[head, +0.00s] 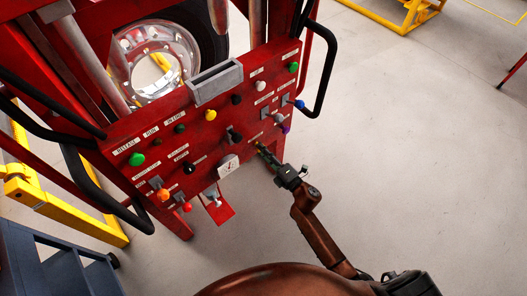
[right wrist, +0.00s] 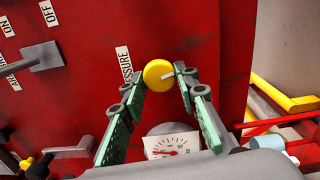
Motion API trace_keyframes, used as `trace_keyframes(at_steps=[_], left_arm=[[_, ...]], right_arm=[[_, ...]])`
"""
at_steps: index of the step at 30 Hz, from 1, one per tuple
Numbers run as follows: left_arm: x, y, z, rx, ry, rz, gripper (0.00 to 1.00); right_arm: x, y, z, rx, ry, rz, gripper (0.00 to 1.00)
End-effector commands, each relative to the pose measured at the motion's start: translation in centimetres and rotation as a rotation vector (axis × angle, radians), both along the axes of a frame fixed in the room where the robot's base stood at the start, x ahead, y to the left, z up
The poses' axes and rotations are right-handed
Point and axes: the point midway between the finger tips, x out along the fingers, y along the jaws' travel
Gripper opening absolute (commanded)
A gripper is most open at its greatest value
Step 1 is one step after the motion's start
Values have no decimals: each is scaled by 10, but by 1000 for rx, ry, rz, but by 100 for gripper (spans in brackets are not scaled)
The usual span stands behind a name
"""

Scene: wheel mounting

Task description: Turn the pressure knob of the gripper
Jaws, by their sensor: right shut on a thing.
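The pressure knob (right wrist: 158,74) is a round yellow knob with a pale pointer mark, on the red control panel (head: 222,138). In the right wrist view a partly covered label ending in "ESSURE" (right wrist: 125,65) is beside it. My right gripper (head: 261,149) is at the panel's lower right part, and its green-padded fingers are shut on the knob, one on each side. In the head view the fingers largely hide the knob. A white gauge (right wrist: 171,146) with a red needle shows below the knob; it also shows in the head view (head: 229,165). My left gripper is not in view.
Several coloured knobs and levers stick out around the panel, including a yellow knob (head: 210,115) and a green one (head: 136,159). A black handle (head: 325,80) is on the right edge. A wheel (head: 155,62) stands behind.

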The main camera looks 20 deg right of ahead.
Motion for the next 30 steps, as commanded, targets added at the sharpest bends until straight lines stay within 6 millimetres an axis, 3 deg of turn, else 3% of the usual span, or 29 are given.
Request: trace_keyframes(at_steps=[8,19,30], left_arm=[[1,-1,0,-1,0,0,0],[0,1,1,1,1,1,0],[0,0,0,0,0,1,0]], right_arm=[[0,-1,0,-1,0,-1,46],[-6,-3,0,-1,0,-1,46],[-72,-27,-2,-2,3,-2,46]])
